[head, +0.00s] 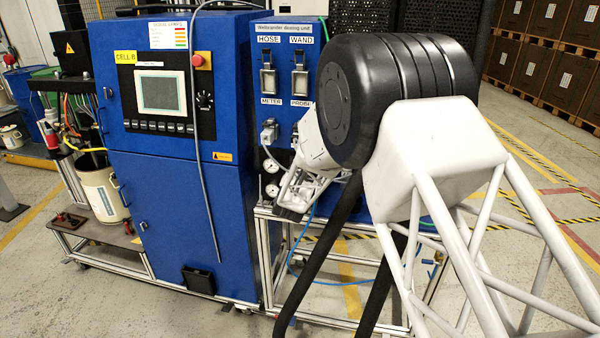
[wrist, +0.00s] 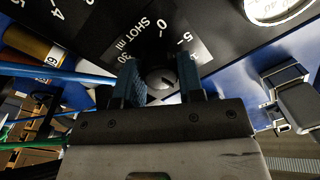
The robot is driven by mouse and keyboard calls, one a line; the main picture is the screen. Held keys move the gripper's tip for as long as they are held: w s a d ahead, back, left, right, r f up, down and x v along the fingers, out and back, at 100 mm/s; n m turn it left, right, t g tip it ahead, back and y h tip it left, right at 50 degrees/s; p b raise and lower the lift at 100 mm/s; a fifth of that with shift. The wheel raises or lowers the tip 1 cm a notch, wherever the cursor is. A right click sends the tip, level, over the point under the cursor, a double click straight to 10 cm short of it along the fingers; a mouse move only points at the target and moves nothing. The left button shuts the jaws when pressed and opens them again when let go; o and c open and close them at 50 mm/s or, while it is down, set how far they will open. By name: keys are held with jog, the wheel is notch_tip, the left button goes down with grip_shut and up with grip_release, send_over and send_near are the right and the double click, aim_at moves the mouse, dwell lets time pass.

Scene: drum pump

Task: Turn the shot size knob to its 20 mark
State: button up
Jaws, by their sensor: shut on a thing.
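In the wrist view, my gripper (wrist: 160,77) has its two blue-padded fingers on either side of the round grey shot size knob (wrist: 161,80) and is shut on it. The black plate (wrist: 105,25) around it carries the label "SHOT ml" and white scale figures, with 0, 5 and 30 readable near the knob. A dark line shows on the knob's face, but I cannot tell which mark it points to. The 20 mark is not readable. In the head view, my arm hides the knob and the fingertips.
In the head view, the blue dosing panel (head: 264,88) bears HOSE, WAND, METER and PROBE holders and two gauges (head: 271,178). A blue cabinet (head: 180,220) stands to its left.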

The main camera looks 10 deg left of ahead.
jog(key=m, duration=0.5)
jog(key=shift+m+h, duration=0.3)
jog(key=shift+m, duration=0.1)
jog(key=shift+m+h, duration=0.3)
jog(key=shift+m, duration=2.2)
jog(key=o, duration=0.9)
jog(key=shift+f, duration=0.1)
jog(key=s, duration=0.7)
jog(key=shift+s+f, duration=0.25)
jog(key=shift+s, duration=0.1)
